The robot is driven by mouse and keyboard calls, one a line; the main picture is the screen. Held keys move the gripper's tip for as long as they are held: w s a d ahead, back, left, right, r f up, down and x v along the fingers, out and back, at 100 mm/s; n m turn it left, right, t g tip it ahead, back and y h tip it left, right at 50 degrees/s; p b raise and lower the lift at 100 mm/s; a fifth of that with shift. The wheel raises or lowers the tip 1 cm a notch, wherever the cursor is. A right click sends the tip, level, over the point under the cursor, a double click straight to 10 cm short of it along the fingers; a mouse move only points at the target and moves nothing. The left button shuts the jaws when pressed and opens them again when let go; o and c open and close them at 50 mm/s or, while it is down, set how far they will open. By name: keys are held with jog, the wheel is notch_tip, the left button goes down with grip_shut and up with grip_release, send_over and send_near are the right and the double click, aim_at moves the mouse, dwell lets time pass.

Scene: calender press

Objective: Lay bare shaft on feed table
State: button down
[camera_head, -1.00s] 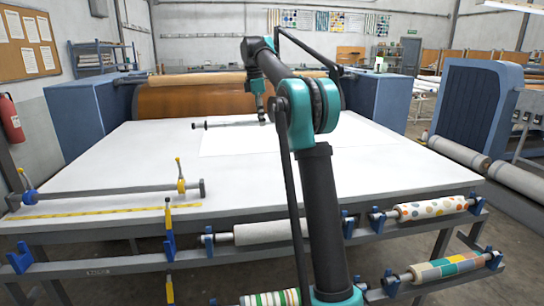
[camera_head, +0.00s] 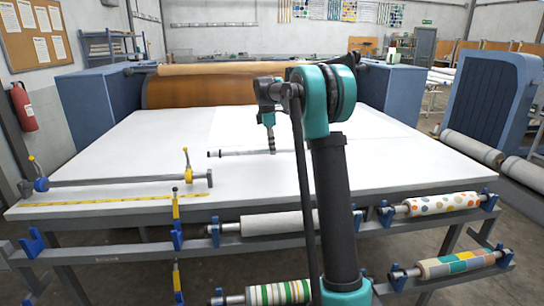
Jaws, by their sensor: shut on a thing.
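The bare shaft (camera_head: 240,153) is a thin grey rod with a dark left end. It lies level, crosswise, at or just above the white top of the feed table (camera_head: 110,150); I cannot tell whether it touches. My gripper (camera_head: 272,148) points down and is shut on the shaft toward its right part. The fingertips are small in this view. The shaft's right end shows just right of my gripper, near my arm.
A grey bar with yellow handles (camera_head: 115,181) and a yellow measuring tape (camera_head: 95,205) lie along the table's front left. Patterned rolls (camera_head: 440,205) sit on blue brackets below the front edge. The orange press roller (camera_head: 200,92) stands behind. The table's left middle is clear.

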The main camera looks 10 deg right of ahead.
jog(key=shift+f, duration=1.9)
jog(key=shift+f, duration=0.1)
jog(key=c, duration=1.4)
grip_release()
jog(key=r, duration=0.4)
jog(key=a+r, duration=0.1)
jog(key=r, duration=0.7)
jog(key=shift+a+r, duration=0.1)
jog(key=shift+a, duration=0.1)
